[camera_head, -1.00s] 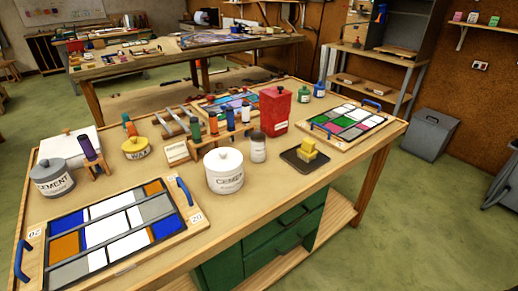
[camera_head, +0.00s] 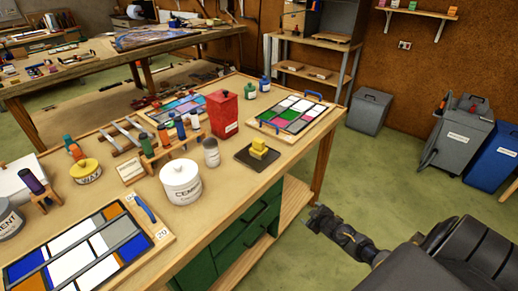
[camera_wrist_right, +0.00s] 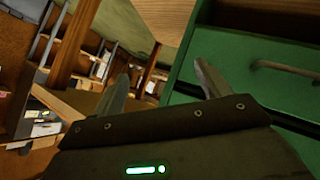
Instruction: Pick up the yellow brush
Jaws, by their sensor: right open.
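A yellow blocky item (camera_head: 258,147), which looks like the yellow brush, rests on a dark square tray (camera_head: 243,157) near the front edge of the table. Its exact shape is too small to tell. My right gripper (camera_head: 322,216) is low at the right, off the table's side, well apart from the yellow item. In the right wrist view its two fingers (camera_wrist_right: 165,86) are spread with nothing between them, facing the green drawers (camera_wrist_right: 265,50). The yellow item is not in that wrist view. My left gripper is not in view.
A red canister (camera_head: 222,113) stands behind, and a framed glass panel (camera_head: 320,108) lies to the right. The table edge before the tray is clear.

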